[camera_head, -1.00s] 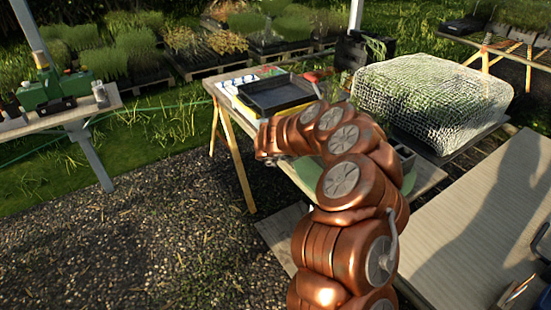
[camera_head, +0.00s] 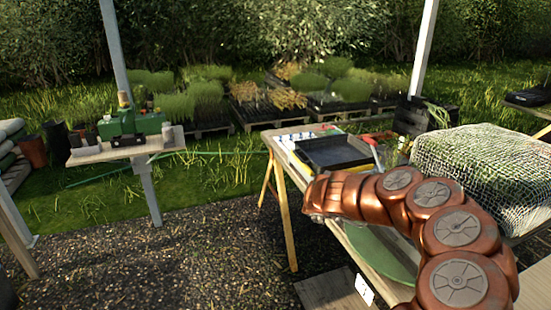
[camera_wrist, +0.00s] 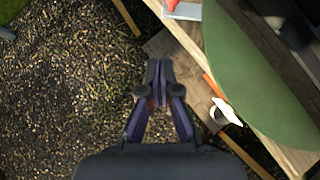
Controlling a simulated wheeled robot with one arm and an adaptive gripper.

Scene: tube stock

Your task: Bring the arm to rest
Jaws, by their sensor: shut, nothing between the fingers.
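My gripper (camera_wrist: 159,82) shows in the wrist view, pointing down with its dark fingers together and nothing between them. It hangs over gravel and the edge of a wooden board, beside the worktable (camera_wrist: 205,60). In the head view my copper-coloured arm reaches in from the lower right and bends to the left over the front of the worktable (camera_head: 283,215). The fingers themselves are hidden or too small to tell there.
A green round mat (camera_wrist: 245,75) lies on the worktable. A black tray (camera_head: 335,153) stands at its far end. A net-covered block of plants (camera_head: 490,165) is at the right. A side shelf with a green device (camera_head: 135,123) is at the left. Gravel between them is clear.

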